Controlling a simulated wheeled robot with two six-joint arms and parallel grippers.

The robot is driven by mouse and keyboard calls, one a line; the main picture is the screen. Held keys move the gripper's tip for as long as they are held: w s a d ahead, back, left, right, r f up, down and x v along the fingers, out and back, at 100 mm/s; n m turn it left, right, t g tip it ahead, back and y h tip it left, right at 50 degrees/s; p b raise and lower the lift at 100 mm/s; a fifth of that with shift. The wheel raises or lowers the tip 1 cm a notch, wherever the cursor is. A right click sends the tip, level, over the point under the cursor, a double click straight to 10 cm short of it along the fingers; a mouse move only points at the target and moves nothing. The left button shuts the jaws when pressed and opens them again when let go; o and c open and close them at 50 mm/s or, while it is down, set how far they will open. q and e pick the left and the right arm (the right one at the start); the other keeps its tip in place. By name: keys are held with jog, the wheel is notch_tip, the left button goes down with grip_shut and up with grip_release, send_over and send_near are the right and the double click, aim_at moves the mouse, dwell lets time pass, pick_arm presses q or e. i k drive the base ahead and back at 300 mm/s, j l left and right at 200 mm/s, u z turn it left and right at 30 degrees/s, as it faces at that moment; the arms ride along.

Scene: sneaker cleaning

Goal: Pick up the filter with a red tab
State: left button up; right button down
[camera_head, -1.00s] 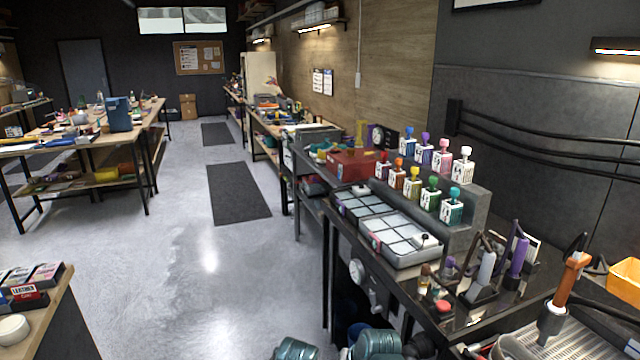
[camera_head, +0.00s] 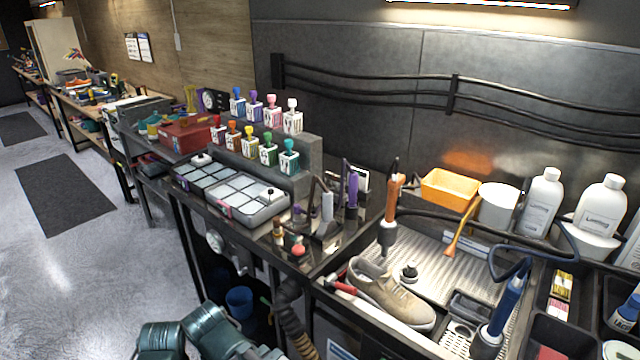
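I cannot make out a filter with a red tab in this view. Small red parts show on a red-handled tool (camera_head: 340,285) beside the sneaker and on a small red-topped item (camera_head: 298,250) at the bench's front edge, but neither can be told as a filter. A beige sneaker (camera_head: 392,294) sits at the edge of the ridged metal wash tray (camera_head: 432,262). Neither my left nor my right gripper is in view.
Paint bottles with coloured tops (camera_head: 268,155) stand on a stepped block behind lidded compartment trays (camera_head: 248,206). An orange bin (camera_head: 449,189), a white tub (camera_head: 497,206) and white bottles (camera_head: 541,203) line the back right. Open floor (camera_head: 110,270) lies at left.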

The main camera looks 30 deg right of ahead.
aim_at(332, 181)
jog(key=i+j, duration=0.25)
jog(key=i, duration=0.25)
jog(key=i+j, duration=0.2)
jog(key=i, duration=0.3)
jog(key=i+j, duration=0.25)
jog(key=i, duration=0.25)
jog(key=i+j, duration=0.2)
jog(key=i, duration=0.3)
jog(key=z, duration=1.25)
